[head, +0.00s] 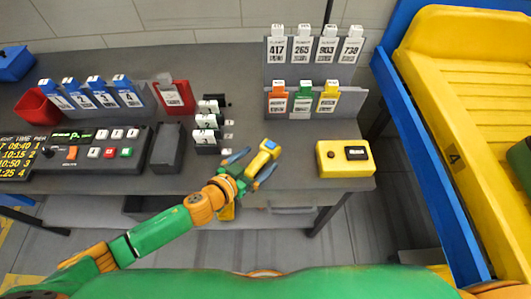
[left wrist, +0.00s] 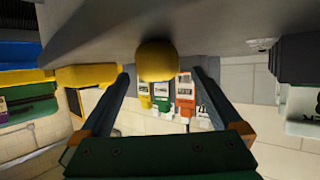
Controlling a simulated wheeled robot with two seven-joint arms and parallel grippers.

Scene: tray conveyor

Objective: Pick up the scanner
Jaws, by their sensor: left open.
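The scanner (head: 263,156) is a yellow handheld device with a small bluish screen, near the front edge of the grey table in the head view. My left gripper (head: 250,170) is open around it, one finger on each side. In the left wrist view the scanner's rounded yellow end (left wrist: 157,60) shows between the two spread fingers of my left gripper (left wrist: 160,90). Whether a finger touches it I cannot tell. My right gripper is not in view.
A yellow box with a black display (head: 333,166) stands to the scanner's right. Black numbered holders (head: 207,136) stand close behind on the left. A rack with orange, green and yellow tags (head: 345,104) is behind. A black button panel (head: 95,158) is at left.

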